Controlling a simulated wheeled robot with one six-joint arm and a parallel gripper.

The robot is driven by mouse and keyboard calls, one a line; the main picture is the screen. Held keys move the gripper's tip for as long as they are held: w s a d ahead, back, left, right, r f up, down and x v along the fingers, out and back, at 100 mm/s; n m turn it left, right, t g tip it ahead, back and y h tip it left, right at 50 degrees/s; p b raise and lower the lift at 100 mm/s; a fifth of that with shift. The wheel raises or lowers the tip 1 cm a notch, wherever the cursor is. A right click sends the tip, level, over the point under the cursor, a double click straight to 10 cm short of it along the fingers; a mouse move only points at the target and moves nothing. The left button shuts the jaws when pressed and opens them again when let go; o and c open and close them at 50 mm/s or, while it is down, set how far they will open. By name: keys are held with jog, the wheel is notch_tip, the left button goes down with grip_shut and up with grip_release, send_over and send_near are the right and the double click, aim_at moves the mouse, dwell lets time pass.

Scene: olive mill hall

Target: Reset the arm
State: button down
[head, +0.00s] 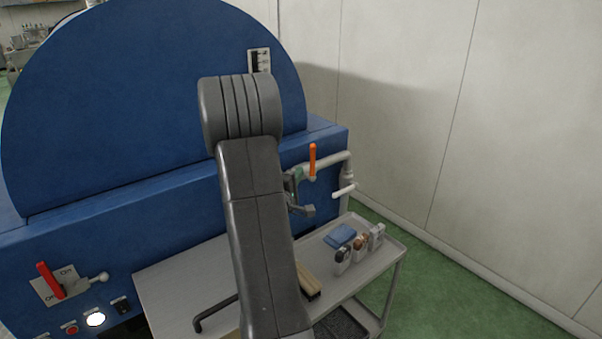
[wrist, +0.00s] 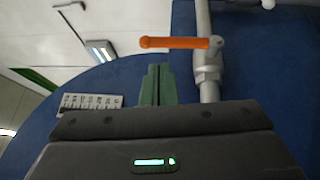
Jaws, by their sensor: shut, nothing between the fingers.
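My gripper (wrist: 158,72) shows in the wrist view with its two green fingers together and nothing between them. It points at the blue machine (wrist: 135,75), close to a pipe valve with an orange handle (wrist: 175,42). The fingertips appear just below the handle in that view; I cannot tell whether they touch anything. In the head view my arm rises in front of the blue machine (head: 120,110) and hides part of it. The orange handle (head: 312,160) stands upright there, right of my arm.
A grey cart (head: 190,285) stands before the machine, holding a blue cloth (head: 340,236), several small jars (head: 360,246) and a wooden-backed brush (head: 307,283). A red lever (head: 50,280) and buttons are at the lower left. Green floor lies open at right, beside a pale wall (head: 480,130).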

jog(key=b+v, duration=0.1)
jog(key=v, duration=0.5)
jog(key=shift+r, duration=0.4)
jog(key=shift+w+a, duration=0.1)
jog(key=shift+w, duration=0.05)
